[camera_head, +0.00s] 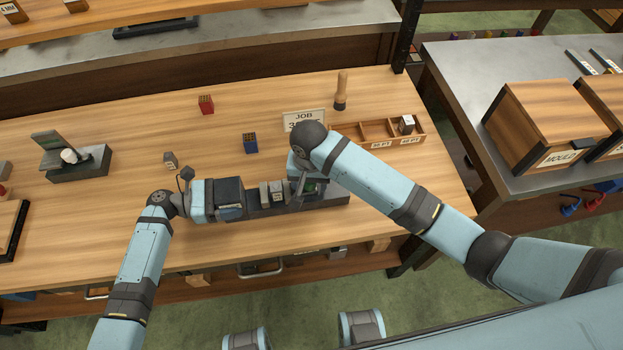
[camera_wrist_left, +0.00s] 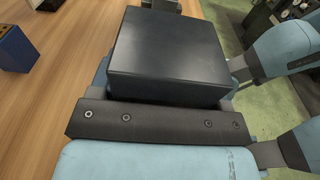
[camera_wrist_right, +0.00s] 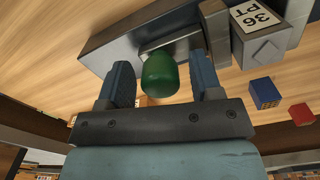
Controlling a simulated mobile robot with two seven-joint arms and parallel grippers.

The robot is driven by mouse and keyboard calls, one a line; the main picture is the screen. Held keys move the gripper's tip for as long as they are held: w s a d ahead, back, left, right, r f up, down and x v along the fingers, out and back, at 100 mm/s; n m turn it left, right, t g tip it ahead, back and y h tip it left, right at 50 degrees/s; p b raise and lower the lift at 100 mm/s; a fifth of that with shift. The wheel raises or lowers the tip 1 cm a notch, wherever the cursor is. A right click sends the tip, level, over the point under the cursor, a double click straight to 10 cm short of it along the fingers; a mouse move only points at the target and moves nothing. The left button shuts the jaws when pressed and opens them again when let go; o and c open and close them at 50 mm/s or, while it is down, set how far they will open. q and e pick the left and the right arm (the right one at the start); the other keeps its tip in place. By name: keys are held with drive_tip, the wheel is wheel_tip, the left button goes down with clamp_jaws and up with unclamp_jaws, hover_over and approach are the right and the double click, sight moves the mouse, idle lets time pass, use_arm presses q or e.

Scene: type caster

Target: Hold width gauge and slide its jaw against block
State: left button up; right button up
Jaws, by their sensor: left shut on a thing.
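The width gauge (camera_head: 328,201) lies on the wooden table, a long dark bar with a black box-shaped grip (camera_head: 229,189) at its left end. My left gripper (camera_head: 236,199) is shut on this grip, which fills the left wrist view (camera_wrist_left: 165,50) and hides the fingertips. A grey block (camera_wrist_right: 265,40) labelled 36 PT sits on the gauge, beside the upright grey jaw (camera_wrist_right: 215,32). My right gripper (camera_wrist_right: 162,82) is open, its fingers either side of the green knob (camera_wrist_right: 160,75) with gaps on both sides. Jaw-to-block contact is unclear.
A blue block (camera_head: 249,143) and a red block (camera_head: 206,105) stand behind the gauge. A JOB sign (camera_head: 304,119), a wooden-handled tool (camera_head: 341,92) and a compartment tray (camera_head: 381,142) are at the back right. A grey device (camera_head: 75,163) stands left; table around it is mostly clear.

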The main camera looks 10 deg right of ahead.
wheel_tip(320, 180, up, 12)
idle(0.7)
idle(0.5)
use_arm(q)
drive_tip(key=o, duration=1)
drive_tip(key=a, duration=0.4)
drive_tip(key=a+r, duration=0.1)
drive_tip(key=a, duration=0.7)
drive_tip(key=shift+r, duration=0.15)
